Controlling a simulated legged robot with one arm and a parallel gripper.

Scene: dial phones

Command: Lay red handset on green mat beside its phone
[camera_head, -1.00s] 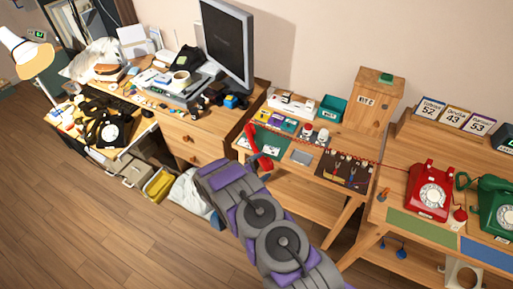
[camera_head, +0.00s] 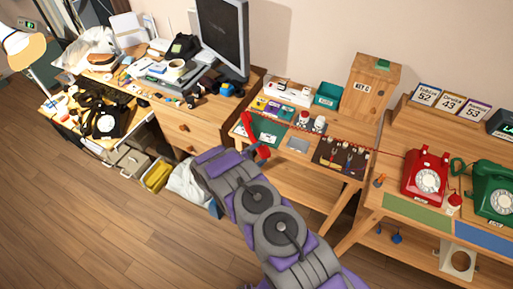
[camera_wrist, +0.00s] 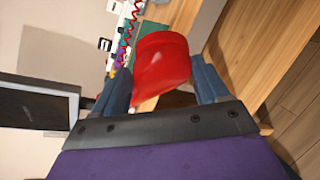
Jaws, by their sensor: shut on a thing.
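The red handset (camera_wrist: 162,62) sits between the two fingers of my gripper (camera_wrist: 160,90) in the wrist view, and the gripper is shut on it. In the head view the handset (camera_head: 248,125) shows beyond my arm, at the left end of the middle table; my arm partly hides it. A red coiled cord runs right from it along the table. The red phone (camera_head: 427,176) stands on the right table. The green mat (camera_head: 417,212) lies bare along the front edge in front of the red phone, well to the right of my gripper.
A green phone (camera_head: 490,190) stands right of the red one, behind a blue mat (camera_head: 487,252). The middle table holds small parts, tools and a wooden key box (camera_head: 368,84). A cluttered desk with a monitor (camera_head: 222,38) is at left. The floor in front is clear.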

